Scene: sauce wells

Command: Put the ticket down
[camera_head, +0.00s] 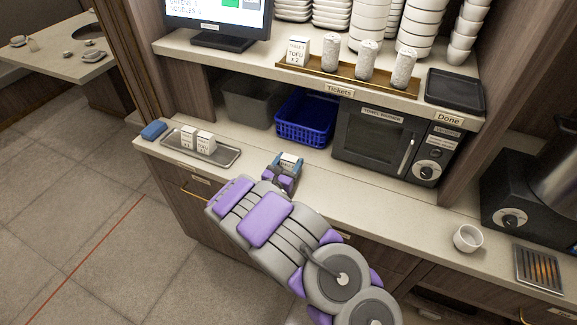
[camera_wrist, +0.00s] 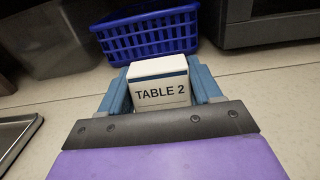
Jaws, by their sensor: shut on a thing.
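My gripper (camera_head: 287,172) is shut on a white block (camera_wrist: 160,86) lettered "TABLE 2", with a blue-grey finger on each side of it. The block is low over the counter (camera_head: 340,195), in front of the blue basket; I cannot tell whether it touches the counter. In the head view the held block (camera_head: 290,160) is partly hidden by the gripper. A white ticket (camera_head: 298,50) reading "TOFU" stands at the left end of the brown rail (camera_head: 330,76) above the "Tickets" label.
A metal tray (camera_head: 226,158) with two similar white blocks (camera_head: 197,139) lies to the left, beside a blue cloth (camera_head: 153,130). The blue basket (camera_head: 304,118) and the microwave (camera_head: 370,139) stand behind. Counter right of my gripper is clear up to a white cup (camera_head: 467,238).

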